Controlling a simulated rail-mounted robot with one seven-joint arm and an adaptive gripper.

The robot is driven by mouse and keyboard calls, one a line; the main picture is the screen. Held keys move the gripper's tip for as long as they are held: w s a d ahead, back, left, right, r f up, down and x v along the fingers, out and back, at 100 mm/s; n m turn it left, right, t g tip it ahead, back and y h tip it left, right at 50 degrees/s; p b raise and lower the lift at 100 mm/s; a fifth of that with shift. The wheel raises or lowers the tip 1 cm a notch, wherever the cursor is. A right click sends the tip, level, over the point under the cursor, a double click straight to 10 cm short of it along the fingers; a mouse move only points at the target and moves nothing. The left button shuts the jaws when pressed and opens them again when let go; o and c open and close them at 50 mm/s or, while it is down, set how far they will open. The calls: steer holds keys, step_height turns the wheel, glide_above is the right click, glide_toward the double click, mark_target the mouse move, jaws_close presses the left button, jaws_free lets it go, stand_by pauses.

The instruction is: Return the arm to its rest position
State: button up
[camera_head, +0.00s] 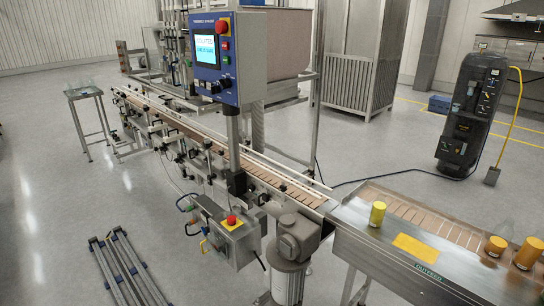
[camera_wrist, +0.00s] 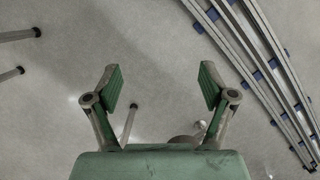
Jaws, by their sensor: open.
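My gripper (camera_wrist: 161,85) shows in the wrist view with its two fingers spread wide apart. I cannot make out the arm or the gripper in the head view, so the arm's overall pose is hidden.
Metal rails (camera_wrist: 265,75) with blue fittings lie on the floor in the wrist view. In the head view, a conveyor (camera_head: 180,128) runs past a control panel (camera_head: 215,58). An outfeed table (camera_head: 385,250) holds a yellow container (camera_head: 377,214) and others. Floor at left is largely clear.

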steer(key=s+f+g, duration=0.1)
steer(key=s+f, duration=0.3)
steer(key=s, duration=0.4)
steer(key=s+f+g, duration=0.2)
steer(key=s+f, duration=0.1)
steer(key=s, duration=0.5)
steer(key=shift+s+f+g, duration=0.3)
steer(key=shift+s+f, duration=0.05)
